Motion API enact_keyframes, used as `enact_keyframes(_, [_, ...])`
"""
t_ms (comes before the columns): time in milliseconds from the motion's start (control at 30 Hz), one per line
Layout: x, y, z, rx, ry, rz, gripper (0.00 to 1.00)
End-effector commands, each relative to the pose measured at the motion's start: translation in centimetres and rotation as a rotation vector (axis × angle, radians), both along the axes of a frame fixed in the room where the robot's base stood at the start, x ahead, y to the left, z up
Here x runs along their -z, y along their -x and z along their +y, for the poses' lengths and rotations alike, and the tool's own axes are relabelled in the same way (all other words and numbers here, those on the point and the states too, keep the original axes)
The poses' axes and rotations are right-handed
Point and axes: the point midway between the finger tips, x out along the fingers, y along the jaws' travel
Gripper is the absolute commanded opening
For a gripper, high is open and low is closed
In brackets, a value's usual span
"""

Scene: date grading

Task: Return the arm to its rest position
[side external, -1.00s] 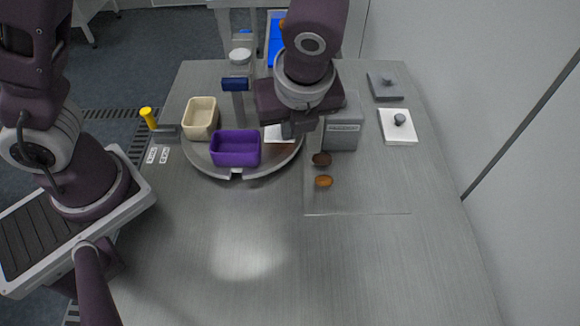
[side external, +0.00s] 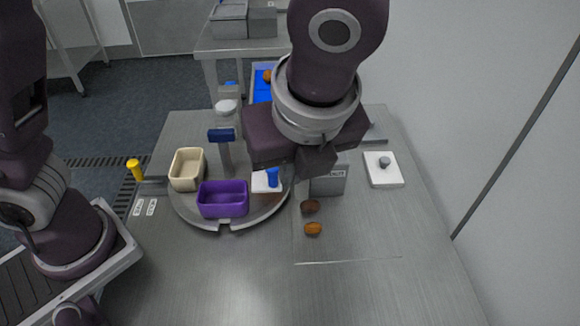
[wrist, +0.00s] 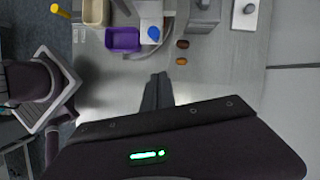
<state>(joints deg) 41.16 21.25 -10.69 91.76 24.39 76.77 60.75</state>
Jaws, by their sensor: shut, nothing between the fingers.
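My gripper (wrist: 157,78) is shut and empty. In the wrist view its fingertips are together over the bare steel table (wrist: 215,85). In the side view my gripper (side external: 312,170) is raised above the back of the table, and its fingers are mostly hidden by the wrist. Two dates lie on the table below it: a dark brown date (side external: 310,206) and a lighter orange-brown date (side external: 313,228). They also show in the wrist view, the dark one (wrist: 182,44) and the lighter one (wrist: 181,61), apart from the fingers.
A round turntable (side external: 262,214) carries a cream bin (side external: 187,170), a purple bin (side external: 222,199) and a white pad with a blue item (side external: 272,178). A grey box (side external: 328,184) and a white knobbed plate (side external: 383,170) stand at right. The front table is clear.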

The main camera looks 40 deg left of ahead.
Motion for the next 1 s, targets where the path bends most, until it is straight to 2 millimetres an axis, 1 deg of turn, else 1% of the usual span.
enact_keyframes(67, [-1.1,0.1,1.3,-0.078,0.033,-0.025,0.00])
enact_keyframes(167, [-3.7,0.9,6.3,-0.393,0.164,-0.119,0.00])
enact_keyframes(200, [-4.6,1.7,8.8,-0.576,0.240,-0.171,0.00])
enact_keyframes(267, [-5.4,3.5,12.2,-0.863,0.361,-0.249,0.00])
enact_keyframes(300, [-5.7,4.8,13.9,-1.048,0.443,-0.301,0.00])
enact_keyframes(400, [-5.4,7.9,16.9,-1.458,0.637,-0.407,0.00])
enact_keyframes(500, [-4.6,9.8,18.2,-1.747,0.789,-0.478,0.00])
enact_keyframes(600, [-4.1,10.7,18.6,-1.901,0.875,-0.510,0.00])
enact_keyframes(700, [-3.9,11.0,18.7,-1.946,0.901,-0.517,0.00])
enact_keyframes(1000, [-3.9,10.9,18.7,-1.941,0.898,-0.516,0.00])
